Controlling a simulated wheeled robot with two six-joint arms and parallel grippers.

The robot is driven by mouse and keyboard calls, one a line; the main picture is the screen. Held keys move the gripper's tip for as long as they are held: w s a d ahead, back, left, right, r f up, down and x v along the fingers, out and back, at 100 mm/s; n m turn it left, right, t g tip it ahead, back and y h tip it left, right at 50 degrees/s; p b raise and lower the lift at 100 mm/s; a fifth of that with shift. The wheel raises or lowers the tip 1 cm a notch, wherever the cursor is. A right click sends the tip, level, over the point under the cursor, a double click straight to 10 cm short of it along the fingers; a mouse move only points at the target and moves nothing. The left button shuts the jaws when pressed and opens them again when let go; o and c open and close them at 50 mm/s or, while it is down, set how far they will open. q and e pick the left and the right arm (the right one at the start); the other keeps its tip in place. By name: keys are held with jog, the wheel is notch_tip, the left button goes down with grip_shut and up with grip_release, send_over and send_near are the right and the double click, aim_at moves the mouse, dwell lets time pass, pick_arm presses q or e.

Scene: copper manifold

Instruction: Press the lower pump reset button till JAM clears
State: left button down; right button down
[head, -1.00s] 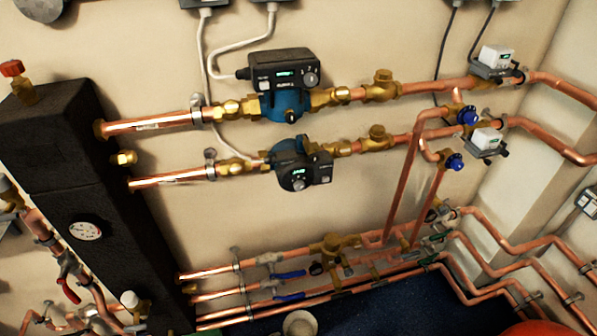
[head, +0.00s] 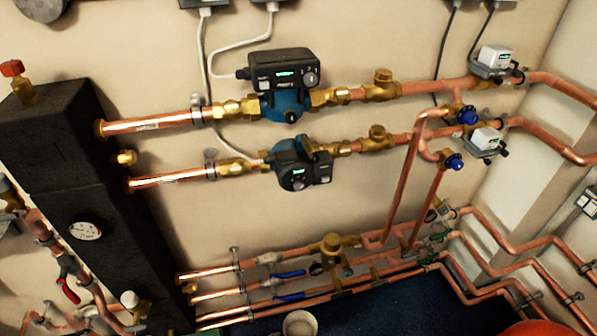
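The lower pump (head: 290,165) sits on the lower horizontal copper pipe on the wall, with a dark blue body and a black control head. Its face has a small lit display (head: 298,173), a round knob (head: 298,185) and a pale patch (head: 323,181) at the right that may be the button. The display text is too small to read, so I cannot tell whether it says JAM. The upper pump (head: 285,88) has a larger black control box with a green display. Neither of my grippers is in view.
A black insulated column (head: 60,180) with a gauge (head: 85,231) stands at the left. Brass valves, copper pipes and blue-handled valves (head: 290,275) run below the pumps. Risers (head: 405,185) stand to the right. The wall below the lower pump (head: 280,222) is clear.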

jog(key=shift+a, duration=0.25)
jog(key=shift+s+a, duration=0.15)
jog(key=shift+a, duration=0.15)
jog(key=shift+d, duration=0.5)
